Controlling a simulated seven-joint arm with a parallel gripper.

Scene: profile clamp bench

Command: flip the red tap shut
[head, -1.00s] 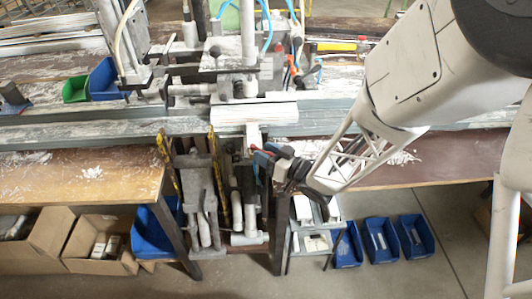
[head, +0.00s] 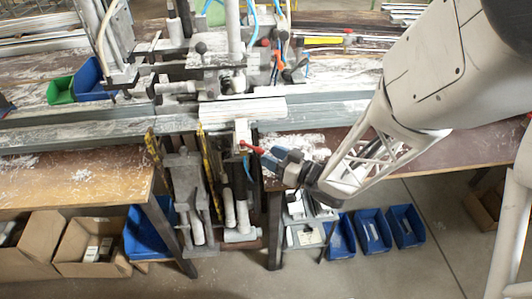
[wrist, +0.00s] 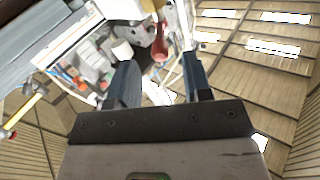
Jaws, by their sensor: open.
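The red tap (head: 252,148) is a small red lever at the front of the clamp bench, just below the white profile block. My gripper (head: 268,159) is close to its right side in the head view, with blue fingers pointing left toward it. In the wrist view the red tap (wrist: 160,46) shows as a rounded red handle beyond the fingertips, roughly in line with the space between them. My gripper (wrist: 159,72) is open there, with nothing between its fingers. I cannot tell from the head view whether a finger touches the tap.
The white profile block (head: 243,109) sits on the long grey rail (head: 70,134). Clamp cylinders (head: 185,190) hang below it. Several blue bins (head: 372,231) stand at lower right. Orange and red knobs (head: 277,42) rise behind the rail.

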